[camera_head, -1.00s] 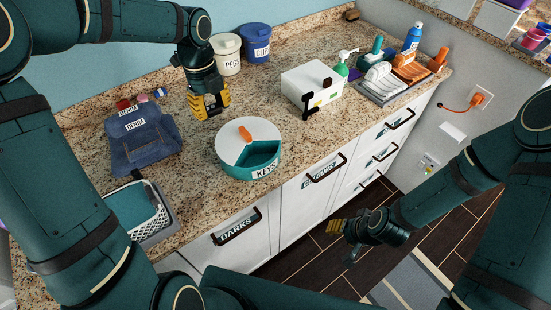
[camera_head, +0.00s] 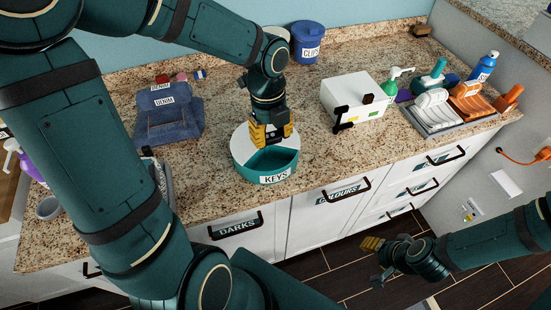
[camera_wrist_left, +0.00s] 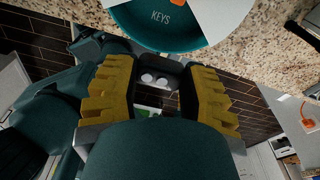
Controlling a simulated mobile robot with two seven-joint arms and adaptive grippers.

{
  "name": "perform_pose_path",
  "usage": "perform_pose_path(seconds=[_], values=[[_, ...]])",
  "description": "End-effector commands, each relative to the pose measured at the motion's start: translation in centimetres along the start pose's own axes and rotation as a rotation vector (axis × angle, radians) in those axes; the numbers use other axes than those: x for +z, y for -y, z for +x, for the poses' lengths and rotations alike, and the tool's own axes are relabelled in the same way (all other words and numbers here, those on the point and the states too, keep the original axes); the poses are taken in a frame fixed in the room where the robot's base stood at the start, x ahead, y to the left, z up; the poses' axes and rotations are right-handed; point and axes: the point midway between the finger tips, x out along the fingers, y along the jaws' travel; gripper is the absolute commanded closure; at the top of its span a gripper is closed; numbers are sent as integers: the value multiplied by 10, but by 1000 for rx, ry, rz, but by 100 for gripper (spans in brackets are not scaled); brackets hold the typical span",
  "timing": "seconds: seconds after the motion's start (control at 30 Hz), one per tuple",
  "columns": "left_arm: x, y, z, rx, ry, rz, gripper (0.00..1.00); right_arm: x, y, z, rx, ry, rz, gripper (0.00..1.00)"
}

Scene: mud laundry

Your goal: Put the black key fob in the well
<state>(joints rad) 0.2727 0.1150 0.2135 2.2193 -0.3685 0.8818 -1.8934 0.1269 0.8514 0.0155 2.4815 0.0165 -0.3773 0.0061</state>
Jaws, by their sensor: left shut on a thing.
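My left gripper (camera_head: 272,140) is shut on the black key fob (camera_wrist_left: 158,72), which shows in the left wrist view between the yellow fingers, with two pale round buttons. In the head view the fingers hide the fob. The gripper is at the round teal KEYS container (camera_head: 265,178); its white top (camera_head: 240,147) covers part, and the open teal well (camera_head: 272,160) faces the front. I cannot tell whether the fob is inside the well. The container also shows in the left wrist view (camera_wrist_left: 165,38). My right gripper (camera_head: 374,258) hangs low before the cabinets, its opening unclear.
A white box (camera_head: 352,98) with black clips stands to the right. A blue CLIPS pot (camera_head: 308,45) stands behind. Speckled counter is clear between container and box.

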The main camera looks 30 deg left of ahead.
Motion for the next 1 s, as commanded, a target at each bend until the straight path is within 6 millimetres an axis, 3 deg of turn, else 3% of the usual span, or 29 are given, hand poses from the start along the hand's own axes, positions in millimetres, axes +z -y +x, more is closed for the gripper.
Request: perform_pose_path(seconds=[0.1, 0.37, 0.57, 1.0], values=[[2, 0, 22, 1, -2, -1, 85, 2, -2, 5, 0, 5, -1, 53], [5, 0, 41, 2, -1, -1, 85, 4, -3, 9, -1, 9, -3, 53], [7, 0, 67, 1, -1, -1, 85, 8, -6, 15, -2, 15, -4, 53], [8, 0, 73, 0, 0, 0, 85, 9, -6, 17, -2, 18, -5, 53]])
